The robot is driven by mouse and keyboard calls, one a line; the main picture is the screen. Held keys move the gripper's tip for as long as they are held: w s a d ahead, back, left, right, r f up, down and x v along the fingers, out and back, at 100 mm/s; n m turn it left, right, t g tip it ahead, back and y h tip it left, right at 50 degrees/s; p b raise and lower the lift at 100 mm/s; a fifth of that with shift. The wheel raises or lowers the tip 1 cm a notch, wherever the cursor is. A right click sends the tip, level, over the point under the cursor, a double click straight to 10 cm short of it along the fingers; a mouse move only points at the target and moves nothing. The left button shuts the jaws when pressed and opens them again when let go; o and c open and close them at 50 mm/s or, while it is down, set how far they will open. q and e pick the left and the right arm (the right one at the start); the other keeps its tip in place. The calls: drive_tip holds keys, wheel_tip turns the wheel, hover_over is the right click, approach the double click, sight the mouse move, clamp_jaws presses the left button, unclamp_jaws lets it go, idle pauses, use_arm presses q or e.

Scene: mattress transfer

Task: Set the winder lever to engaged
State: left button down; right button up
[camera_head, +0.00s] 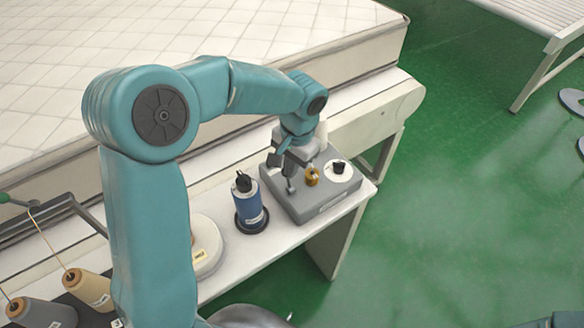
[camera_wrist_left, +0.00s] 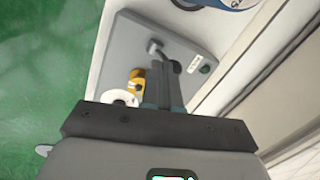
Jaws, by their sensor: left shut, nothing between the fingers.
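The winder is a grey box (camera_head: 322,203) on the end of the white bench; it fills the top of the left wrist view (camera_wrist_left: 122,58). A short grey lever (camera_head: 291,186) stands on its left part; its rounded end shows in the left wrist view (camera_wrist_left: 153,47). My left gripper (camera_head: 289,164) reaches down over the box beside the lever. Its fingers (camera_wrist_left: 166,67) are shut and empty, with the tips close to the lever; whether they touch it I cannot tell. My right gripper is not in view.
A brass bobbin (camera_head: 312,177) and a white disc with a black knob (camera_head: 339,169) sit on the box, right of the lever. A mattress (camera_head: 270,30) lies behind. Thread cones (camera_head: 88,287) stand at lower left.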

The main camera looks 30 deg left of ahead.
use_arm(q)
drive_tip(key=shift+w+a, duration=0.25)
drive_tip(key=shift+w, duration=0.1)
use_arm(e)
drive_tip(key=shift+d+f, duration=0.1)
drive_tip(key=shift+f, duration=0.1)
use_arm(q)
drive_tip(key=shift+a+f, duration=0.1)
drive_tip(key=shift+a, duration=0.3)
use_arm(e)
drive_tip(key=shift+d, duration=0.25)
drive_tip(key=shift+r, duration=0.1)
